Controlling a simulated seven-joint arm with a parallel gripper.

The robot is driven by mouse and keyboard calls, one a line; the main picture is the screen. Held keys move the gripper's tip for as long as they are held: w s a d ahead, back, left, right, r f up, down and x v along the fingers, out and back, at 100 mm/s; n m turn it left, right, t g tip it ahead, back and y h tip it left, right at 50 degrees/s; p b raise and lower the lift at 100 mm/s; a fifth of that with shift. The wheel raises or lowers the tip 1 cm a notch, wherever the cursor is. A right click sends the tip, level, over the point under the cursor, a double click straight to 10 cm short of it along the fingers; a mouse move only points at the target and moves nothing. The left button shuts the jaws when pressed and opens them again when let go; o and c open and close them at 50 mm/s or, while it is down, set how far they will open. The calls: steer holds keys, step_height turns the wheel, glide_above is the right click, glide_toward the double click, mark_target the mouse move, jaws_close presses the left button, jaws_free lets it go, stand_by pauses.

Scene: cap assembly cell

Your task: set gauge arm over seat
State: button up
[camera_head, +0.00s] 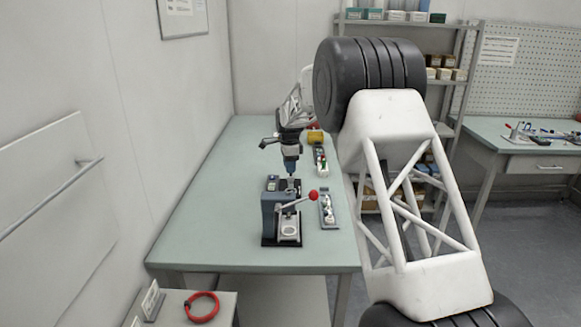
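A small dark fixture (268,241) stands on the green bench, with a blue-grey block (270,211) at its left. A light lever, apparently the gauge arm (299,202), runs from the block up to the right and ends in a red ball (313,195). A round pale ring, apparently the seat (289,230), lies at the fixture's front, below and in front of the lever. My gripper (290,181) points down just behind the lever, above the back of the fixture. Its fingers are too small to read, and I cannot tell if it touches anything.
A grey tray with pale parts (328,211) lies right of the fixture. Further back are a strip of coloured parts (320,158) and a yellow item (315,136). A red ring (202,307) lies on a low stand in front. The bench's left side is clear (215,205).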

steer(key=shift+d, duration=0.1)
steer(key=shift+r, duration=3.8)
steer(key=shift+s+d+r, duration=0.2)
steer(key=shift+s+r, duration=0.2)
steer(key=s+d+r+n, duration=0.3)
steer(key=s+d+r, duration=0.1)
steer(key=s, duration=0.7)
steer(key=s+d+r+n+t, duration=0.15)
steer(key=s+d+r, duration=0.3)
steer(key=s, duration=0.75)
steer(key=s+d+r+n, duration=0.4)
steer(key=s+d, duration=0.1)
steer(key=s, duration=0.6)
steer(key=s+d+f+n, duration=0.2)
steer(key=s+f, duration=0.1)
steer(key=s, duration=0.8)
steer(key=s+d+f+n, duration=0.1)
steer(key=s+f+n, duration=0.1)
steer(key=s, duration=0.9)
steer(key=s+d+f+n+t, duration=0.1)
steer(key=s+d+f+n, duration=0.1)
steer(key=s, duration=1)
step_height(320, 180, down, 2)
steer(key=shift+d+f+n, duration=0.1)
steer(key=shift+d+n, duration=0.25)
steer(key=shift+n, duration=0.1)
